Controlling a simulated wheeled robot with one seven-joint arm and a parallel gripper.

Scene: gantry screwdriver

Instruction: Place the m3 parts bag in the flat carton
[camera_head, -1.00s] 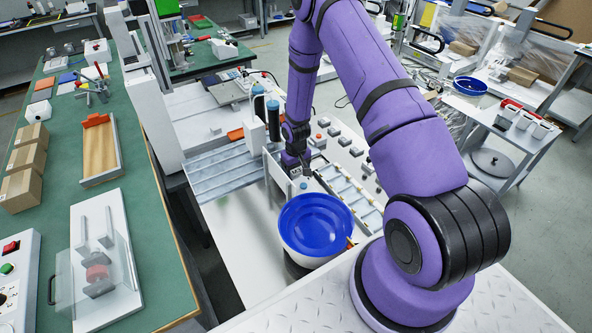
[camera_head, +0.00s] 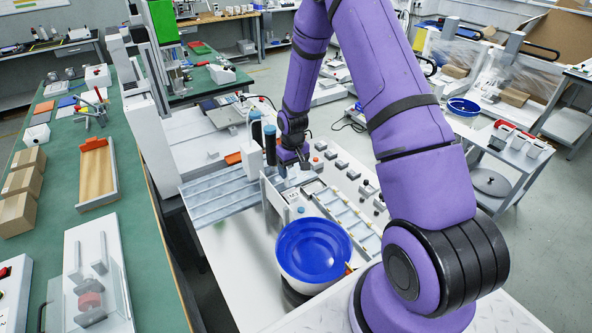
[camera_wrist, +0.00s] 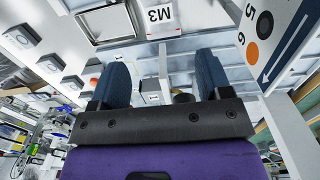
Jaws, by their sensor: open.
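My gripper (camera_wrist: 162,68) is open, with two blue fingers apart and nothing seen held between them. In the head view it (camera_head: 304,164) hangs over the white screw station behind the blue bowl. In the wrist view a white label reading M3 (camera_wrist: 158,16) lies beyond the fingertips. I cannot tell whether this label is on the parts bag or on the station. No bag can be made out clearly in the head view. I cannot identify a flat carton for certain; several brown cartons (camera_head: 22,188) stand at the left of the green bench.
The blue bowl (camera_head: 313,248) stands in front of the station. A tray with an orange end (camera_head: 97,175) lies on the green bench (camera_head: 140,235). A tall white gantry column (camera_head: 150,125) rises between bench and station. Small blocks line the station's right side.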

